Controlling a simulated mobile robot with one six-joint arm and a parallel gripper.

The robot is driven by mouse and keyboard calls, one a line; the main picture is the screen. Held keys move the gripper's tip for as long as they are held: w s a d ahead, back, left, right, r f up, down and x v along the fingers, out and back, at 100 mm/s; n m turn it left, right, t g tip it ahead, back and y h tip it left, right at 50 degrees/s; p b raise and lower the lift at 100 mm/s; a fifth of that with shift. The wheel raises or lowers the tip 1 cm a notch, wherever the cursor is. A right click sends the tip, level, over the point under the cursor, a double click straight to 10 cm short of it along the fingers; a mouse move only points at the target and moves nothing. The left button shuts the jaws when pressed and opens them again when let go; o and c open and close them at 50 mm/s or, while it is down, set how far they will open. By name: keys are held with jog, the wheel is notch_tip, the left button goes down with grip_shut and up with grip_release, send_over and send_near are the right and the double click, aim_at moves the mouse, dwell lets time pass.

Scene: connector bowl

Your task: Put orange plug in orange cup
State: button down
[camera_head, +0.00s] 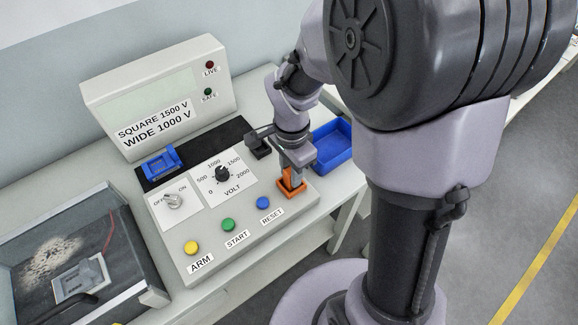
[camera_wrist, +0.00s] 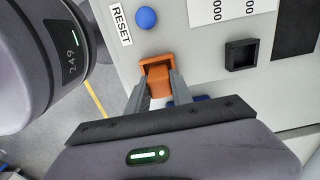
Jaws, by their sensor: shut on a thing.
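The orange cup (camera_head: 292,194) is a square socket at the right edge of the control panel. In the wrist view its rim (camera_wrist: 155,61) shows just beyond my fingertips. My gripper (camera_head: 289,169) points down over it and is shut on the orange plug (camera_head: 289,180). In the wrist view the plug (camera_wrist: 160,88) sits between my two fingers (camera_wrist: 158,92) and overlaps the near side of the cup. The plug's lower end is hidden, so I cannot tell how deep it sits in the cup.
The blue RESET button (camera_head: 263,203) is close to the orange cup. A blue bin (camera_head: 333,143) stands behind my wrist. A grey tray (camera_head: 140,290) is at left.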

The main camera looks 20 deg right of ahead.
jog(key=shift+f, duration=0.1)
jog(key=c, duration=1.1)
grip_release()
notch_tip(320, 180, up, 13)
jog(key=p, duration=0.5)
jog(key=s+a+r+n+t, duration=0.1)
jog(key=s+r+n+t, duration=0.1)
jog(key=s+r+n, duration=0.1)
jog(key=s+a+r+n+t+y, duration=0.1)
jog(key=s+r+n+t, duration=0.1)
jog(key=s, duration=0.3)
jog(key=s+a+r+n+t+y, duration=0.1)
jog(key=s+a+r+n, duration=0.1)
jog(key=s+r+n, duration=0.2)
jog(key=shift+s+r+n+t, duration=0.35)
jog(key=shift+s+n+t, duration=0.05)
jog(key=shift+s+n, duration=0.1)
